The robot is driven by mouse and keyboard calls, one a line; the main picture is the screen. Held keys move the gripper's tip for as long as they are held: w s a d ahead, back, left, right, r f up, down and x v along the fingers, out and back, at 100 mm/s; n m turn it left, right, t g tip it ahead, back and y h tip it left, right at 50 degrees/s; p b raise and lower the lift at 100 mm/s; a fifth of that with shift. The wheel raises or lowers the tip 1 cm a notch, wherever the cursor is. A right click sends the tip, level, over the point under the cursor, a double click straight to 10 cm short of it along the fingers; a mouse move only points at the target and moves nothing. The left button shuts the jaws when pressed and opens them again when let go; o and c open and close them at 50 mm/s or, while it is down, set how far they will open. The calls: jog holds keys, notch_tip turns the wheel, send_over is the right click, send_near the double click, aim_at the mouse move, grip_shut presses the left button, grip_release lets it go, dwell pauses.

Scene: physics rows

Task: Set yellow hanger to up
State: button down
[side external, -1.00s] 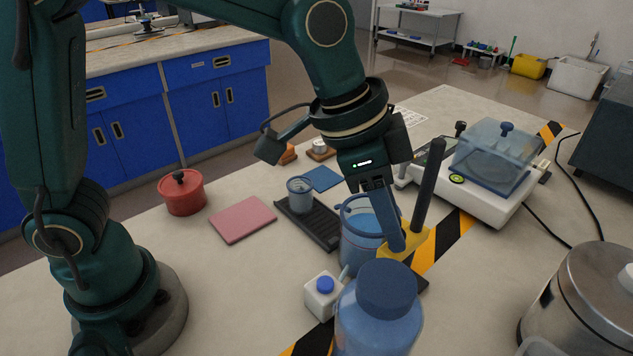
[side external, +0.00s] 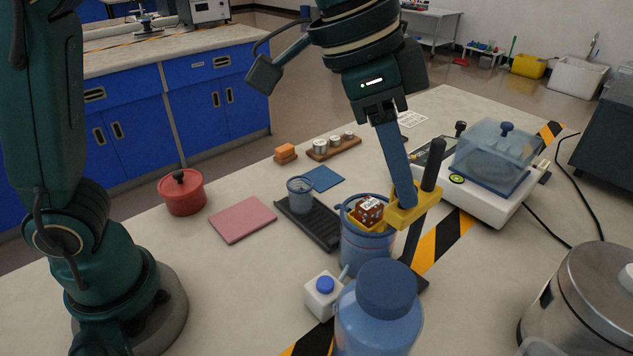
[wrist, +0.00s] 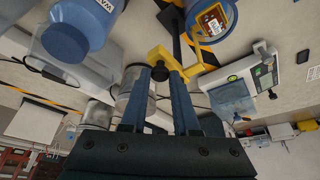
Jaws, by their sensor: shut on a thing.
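The yellow hanger (side external: 408,213) is on a dark upright post (side external: 434,165), a little below its top. Its yellow basket (side external: 359,221) holds a reddish-brown box (side external: 368,210) with a white label and sits at the mouth of a blue translucent container (side external: 366,248). Whether the basket clears the rim is hard to tell. My gripper (side external: 406,203) is shut on the hanger's yellow block beside the post, and its fingers hide part of it. In the wrist view the hanger (wrist: 162,54) is between the fingertips, and the box (wrist: 213,19) shows at the top.
A white device with a clear blue cover (side external: 495,155) is right of the post. A metal canister (side external: 585,300) is at front right. A ridged dark tray (side external: 316,226) lies left.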

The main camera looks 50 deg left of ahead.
jog(key=shift+r, duration=1.75)
jog(key=c, duration=0.7)
grip_release()
jog(key=shift+f, duration=0.1)
jog(key=shift+o, duration=0.2)
jog(key=shift+v, duration=2.6)
